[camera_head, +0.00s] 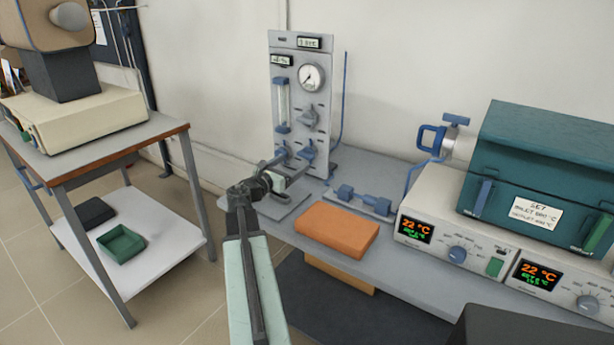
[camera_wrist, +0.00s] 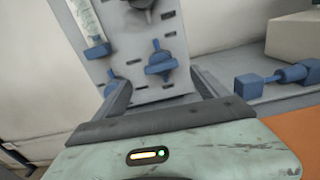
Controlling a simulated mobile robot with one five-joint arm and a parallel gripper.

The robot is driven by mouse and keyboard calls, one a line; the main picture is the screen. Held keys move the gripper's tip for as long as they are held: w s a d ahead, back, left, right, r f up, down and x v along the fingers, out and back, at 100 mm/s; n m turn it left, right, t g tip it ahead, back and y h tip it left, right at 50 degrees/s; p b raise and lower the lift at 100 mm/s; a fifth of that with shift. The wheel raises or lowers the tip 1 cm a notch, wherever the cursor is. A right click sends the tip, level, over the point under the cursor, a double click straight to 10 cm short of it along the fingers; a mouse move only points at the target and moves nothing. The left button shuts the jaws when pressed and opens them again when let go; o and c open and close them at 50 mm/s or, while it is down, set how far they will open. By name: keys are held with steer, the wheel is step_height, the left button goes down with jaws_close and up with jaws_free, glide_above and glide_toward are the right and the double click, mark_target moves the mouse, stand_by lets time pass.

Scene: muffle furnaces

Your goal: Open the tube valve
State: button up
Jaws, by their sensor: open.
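A grey gas panel (camera_head: 300,95) stands against the wall with a gauge, a flow tube and several blue-grey valve knobs. Its lower right knob (camera_head: 308,151) also shows in the wrist view (camera_wrist: 160,62), and a lower left knob (camera_wrist: 110,82) shows partly behind a finger. My gripper (camera_head: 285,172) is open and empty in front of the panel's foot; in the wrist view its two dark fingers (camera_wrist: 162,85) point at the panel, apart from the lower right knob. A blue valve-like fitting (camera_head: 364,200) lies on the bench. I cannot tell which one is the tube valve.
A teal furnace (camera_head: 545,160) with a blue handle (camera_head: 431,139) sits on white controllers (camera_head: 440,222) at the right. An orange block (camera_head: 337,229) lies on the grey bench (camera_head: 400,262) close to my arm. A side table (camera_head: 95,145) stands at the left.

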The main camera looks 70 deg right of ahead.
mark_target(305, 156)
steer(key=x, duration=0.8)
steer(key=shift+s+d+r, duration=0.15)
steer(key=shift+s+d, duration=0.05)
steer(key=shift+s, duration=0.05)
